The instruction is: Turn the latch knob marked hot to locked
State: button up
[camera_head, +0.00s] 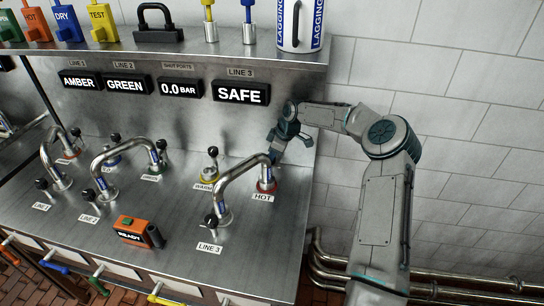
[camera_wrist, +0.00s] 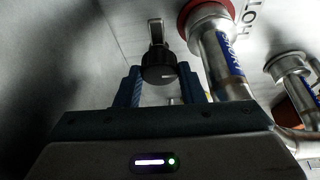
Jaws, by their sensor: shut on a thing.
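The latch knob marked hot (camera_wrist: 158,70) is black and round, on a short metal stem, in the wrist view. It sits between the two blue fingers of my gripper (camera_wrist: 160,84), which is shut on it. Beside it a steel pipe rises from a red collar (camera_wrist: 205,12), near the HOT lettering (camera_wrist: 252,12). In the head view, the HOT label (camera_head: 263,197) and red collar (camera_head: 266,186) are at the right end of the steel bench. My gripper (camera_head: 277,152) is just above and behind the collar, and the knob cannot be made out there.
The Line 3 pipe (camera_head: 235,172) arches close to my gripper on its left. The warm knob (camera_head: 212,155) stands further left.

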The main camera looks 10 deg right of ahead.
jog(key=m+b, duration=0.2)
jog(key=b, duration=0.1)
jog(key=shift+f+t+h, duration=0.15)
jog(key=shift+t+h, duration=0.15)
jog(key=shift+t, duration=0.1)
jog(key=shift+a+m+t+h+b, duration=0.1)
jog(key=shift+m+t+h+b, duration=0.25)
jog(key=shift+m+b, duration=1.2)
jog(key=shift+r, duration=0.2)
jog(key=o, duration=0.7)
jog(key=shift+s, duration=0.1)
jog(key=b+v, duration=0.1)
jog(key=v, duration=1.2)
jog(key=shift+s+r, duration=0.15)
jog(key=shift+r, duration=0.25)
